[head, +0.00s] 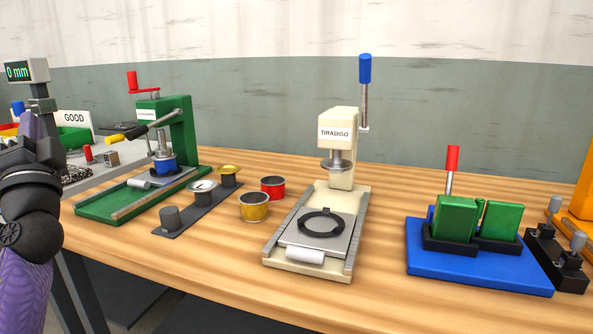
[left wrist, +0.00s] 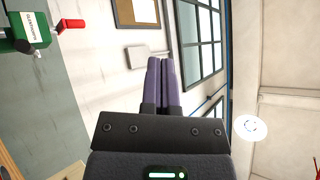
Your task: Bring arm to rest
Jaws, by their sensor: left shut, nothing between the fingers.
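My left arm stands at the left edge of the head view, in front of the table's left end. Its left gripper (head: 40,124) points upward with purple fingers, apart from everything on the table. In the left wrist view the two purple fingers (left wrist: 158,84) lie side by side, shut, with nothing between them. Beyond them are the wall and a window (left wrist: 200,45). My right gripper is in neither view.
A green press (head: 181,130) stands near my left arm. A cream press (head: 340,150), a yellow tin (head: 254,208), a red tin (head: 273,188) and a blue base (head: 470,268) with green blocks stand on the wooden table (head: 385,215). A gauge (head: 27,71) rises behind my gripper.

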